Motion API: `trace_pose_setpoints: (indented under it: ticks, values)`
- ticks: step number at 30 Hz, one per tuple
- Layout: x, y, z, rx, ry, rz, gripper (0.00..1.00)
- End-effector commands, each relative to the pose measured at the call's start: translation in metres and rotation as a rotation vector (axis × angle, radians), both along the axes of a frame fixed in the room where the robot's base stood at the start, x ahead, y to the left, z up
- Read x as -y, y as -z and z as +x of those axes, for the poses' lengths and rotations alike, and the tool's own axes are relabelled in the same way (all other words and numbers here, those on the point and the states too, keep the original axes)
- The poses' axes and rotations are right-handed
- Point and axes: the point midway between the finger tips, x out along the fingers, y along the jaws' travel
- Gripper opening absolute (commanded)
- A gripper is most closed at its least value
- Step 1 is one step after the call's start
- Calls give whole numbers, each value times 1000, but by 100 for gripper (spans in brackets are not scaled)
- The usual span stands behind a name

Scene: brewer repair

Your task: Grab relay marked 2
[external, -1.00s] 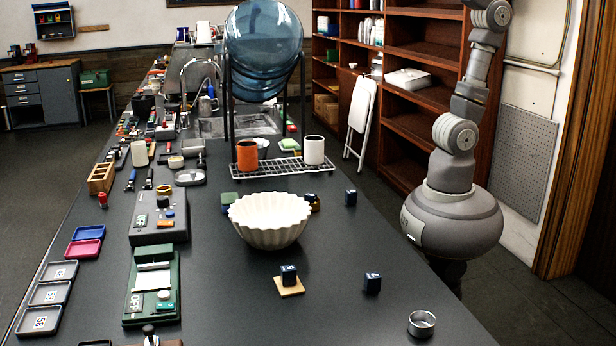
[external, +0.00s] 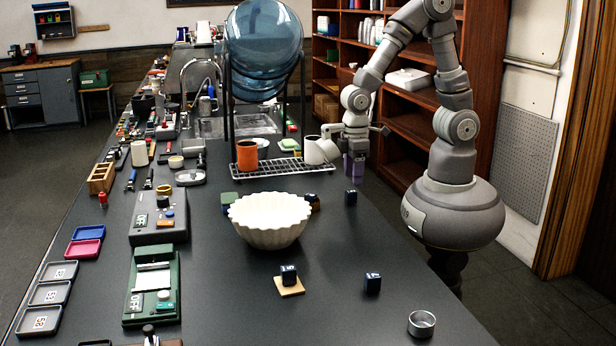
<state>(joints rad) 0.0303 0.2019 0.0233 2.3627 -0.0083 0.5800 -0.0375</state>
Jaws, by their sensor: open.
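Several small dark blue blocks with pale markings, which look like the relays, stand on the dark counter. One relay (external: 351,197) stands to the right of the white fluted bowl. Another relay (external: 373,284) stands nearer the front, and a third relay (external: 288,274) is on a small wooden square. More small blocks are partly hidden behind the bowl. The markings are too small to tell which is 2. My gripper (external: 355,177) is open, pointing down above and a little behind the relay right of the bowl, apart from it.
The white bowl (external: 270,220) stands mid-counter. A wire rack (external: 270,170) holds an orange mug (external: 247,155) and a white mug (external: 313,150) close to my gripper. A small metal cup (external: 421,324) is at the front right. The counter between bowl and right edge is mostly clear.

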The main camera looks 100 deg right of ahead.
Motion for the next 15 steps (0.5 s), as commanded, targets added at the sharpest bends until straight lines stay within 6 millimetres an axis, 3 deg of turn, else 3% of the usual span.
trace_pose_setpoints:
  ticks: [8, 15]
  values:
    - [-3, 45, 2, -1, 0, 0, 53]
    - [-3, 46, 3, 3, 0, 0, 53]
